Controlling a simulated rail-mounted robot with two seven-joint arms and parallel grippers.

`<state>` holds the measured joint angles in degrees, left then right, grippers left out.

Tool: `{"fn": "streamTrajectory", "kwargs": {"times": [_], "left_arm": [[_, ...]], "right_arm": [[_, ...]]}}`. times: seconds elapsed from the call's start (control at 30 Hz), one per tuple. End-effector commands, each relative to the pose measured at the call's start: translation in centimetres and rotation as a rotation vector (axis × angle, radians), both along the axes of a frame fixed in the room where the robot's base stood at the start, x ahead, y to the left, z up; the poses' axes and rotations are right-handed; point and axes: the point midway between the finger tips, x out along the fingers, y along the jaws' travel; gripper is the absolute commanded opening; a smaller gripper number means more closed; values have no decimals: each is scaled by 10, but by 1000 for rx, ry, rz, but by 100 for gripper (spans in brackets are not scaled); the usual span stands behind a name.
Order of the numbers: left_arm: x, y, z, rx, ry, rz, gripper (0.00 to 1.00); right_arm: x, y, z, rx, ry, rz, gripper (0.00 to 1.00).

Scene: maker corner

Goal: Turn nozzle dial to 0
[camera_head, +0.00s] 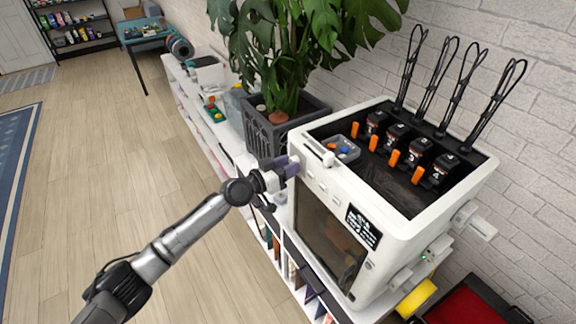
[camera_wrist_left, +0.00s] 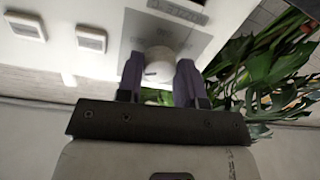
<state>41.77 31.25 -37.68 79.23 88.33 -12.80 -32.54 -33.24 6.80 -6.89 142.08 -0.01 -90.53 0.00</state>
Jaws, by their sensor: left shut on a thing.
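The white machine (camera_head: 330,202) stands on the shelf at the right of the head view, its front facing left. The nozzle dial (camera_wrist_left: 160,62) is a round pale knob with a small dark mark on its face, set on a grey panel. My left gripper (camera_wrist_left: 161,80) has its two dark purple fingers on either side of the dial and is shut on it. In the head view my left gripper (camera_head: 281,167) is at the machine's upper front left corner and hides most of the dial. The number the dial points to cannot be read. My right gripper is not in view.
A large plant in a dark grey pot (camera_head: 262,138) stands close behind my left gripper. Square buttons (camera_wrist_left: 91,39) sit beside the dial panel. Orange-levered black units (camera_head: 396,137) and a small grey tray (camera_head: 341,148) are on the machine's top.

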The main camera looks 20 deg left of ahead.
Motion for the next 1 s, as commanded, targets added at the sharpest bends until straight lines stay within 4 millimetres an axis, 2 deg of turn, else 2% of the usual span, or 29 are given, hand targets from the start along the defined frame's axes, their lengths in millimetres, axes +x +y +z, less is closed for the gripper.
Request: {"fn": "streamTrajectory", "kwargs": {"times": [0.43, 1.0], "left_arm": [[0, 0, 0, -82, 62, 1, 11], [-1, -1, 2, -499, 373, 1, 11]], "right_arm": [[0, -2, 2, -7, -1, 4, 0], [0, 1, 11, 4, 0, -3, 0]]}}
